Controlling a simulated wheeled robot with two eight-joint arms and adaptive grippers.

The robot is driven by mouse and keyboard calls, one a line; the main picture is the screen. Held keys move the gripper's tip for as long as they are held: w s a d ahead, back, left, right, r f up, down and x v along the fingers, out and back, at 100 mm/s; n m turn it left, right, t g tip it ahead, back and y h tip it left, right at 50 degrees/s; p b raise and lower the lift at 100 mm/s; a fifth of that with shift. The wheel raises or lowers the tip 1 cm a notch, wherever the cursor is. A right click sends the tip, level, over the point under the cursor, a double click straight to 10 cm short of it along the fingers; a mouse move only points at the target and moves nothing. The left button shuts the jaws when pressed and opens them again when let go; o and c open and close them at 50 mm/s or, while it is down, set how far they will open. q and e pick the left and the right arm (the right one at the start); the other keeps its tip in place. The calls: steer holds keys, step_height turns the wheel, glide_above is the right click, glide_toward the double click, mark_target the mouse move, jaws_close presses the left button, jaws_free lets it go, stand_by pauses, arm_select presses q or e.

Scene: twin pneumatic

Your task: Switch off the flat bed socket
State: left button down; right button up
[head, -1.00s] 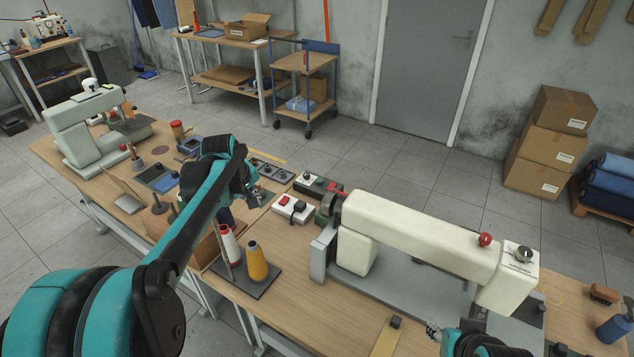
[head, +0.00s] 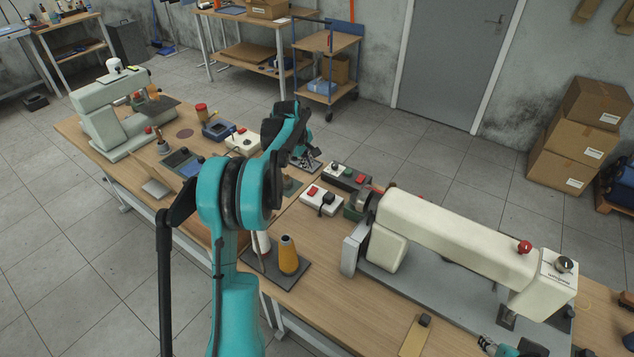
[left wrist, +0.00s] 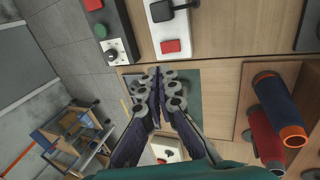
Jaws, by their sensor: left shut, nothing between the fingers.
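A white socket block (head: 321,201) with a red switch and a black plug lies on the table left of the right-hand cream sewing machine (head: 450,230). In the left wrist view the block (left wrist: 181,28) stands at the top, red switch (left wrist: 171,46) facing the camera. A second white socket (head: 242,142) lies farther left, by the pale-green machine (head: 100,118); it shows in part at the bottom of the wrist view (left wrist: 172,146). My left gripper (left wrist: 159,80) is shut and empty between the two blocks, apart from both. Only part of my right arm shows, at the bottom right.
A dark control box (head: 346,177) with red and green buttons sits just behind the near socket. Thread cones, one yellow (head: 288,256), stand on a dark stand in front. Blue and red spools (left wrist: 280,105) show in the wrist view.

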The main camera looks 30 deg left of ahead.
mark_target(317, 188)
arm_select(q)
steer(key=b+x, duration=0.4)
steer(key=x, duration=1)
steer(key=shift+a+b, duration=0.1)
steer(key=shift+b, duration=0.3)
steer(key=shift+w+f+g+p, duration=0.2)
steer(key=shift+w+g+p, duration=0.1)
steer(key=shift+g+p, duration=0.1)
steer(key=shift+f, duration=0.25)
steer(key=shift+r, duration=0.1)
steer(key=shift+s, duration=0.15)
